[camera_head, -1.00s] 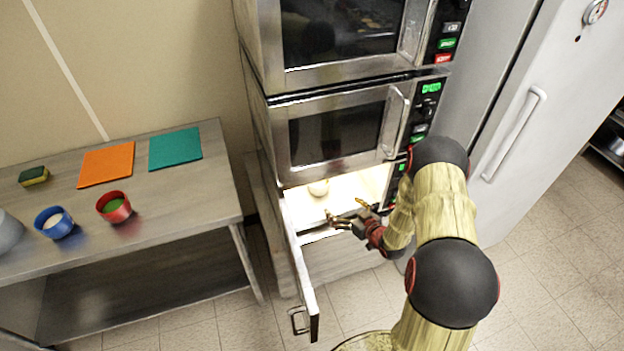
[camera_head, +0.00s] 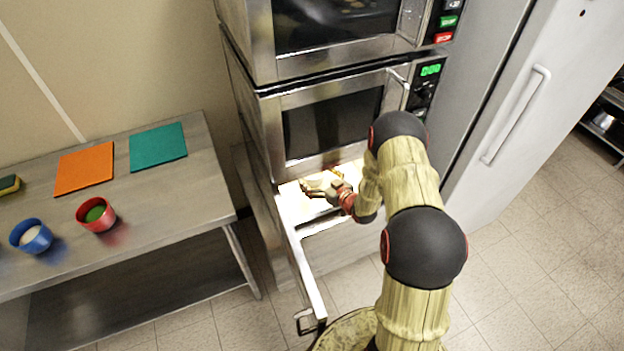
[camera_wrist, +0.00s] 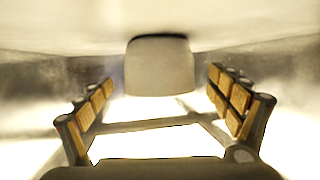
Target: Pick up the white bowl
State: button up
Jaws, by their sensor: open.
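The white bowl (camera_wrist: 160,68) shows in the wrist view as a pale rounded shape straight ahead, between and just beyond my finger ends. In the head view it cannot be made out clearly, with my gripper over that spot. My gripper (camera_head: 320,186) is inside the lit lowest oven compartment, with its jaws open. Its two padded fingers (camera_wrist: 160,88) stand wide apart, one to each side of the bowl, with a visible gap on both sides.
The oven's door (camera_head: 306,275) hangs open to the left of my arm. Ovens (camera_head: 330,125) are stacked above the compartment. A fridge (camera_head: 500,130) stands at right. A steel table (camera_head: 170,205) at left holds a red bowl (camera_head: 97,214), a blue bowl (camera_head: 31,236) and mats.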

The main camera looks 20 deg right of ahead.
jog(key=shift+w+f, duration=0.2)
jog(key=shift+w, duration=0.45)
jog(key=shift+c, duration=0.6)
jog(key=shift+r, duration=0.1)
jog(key=c, duration=1.5)
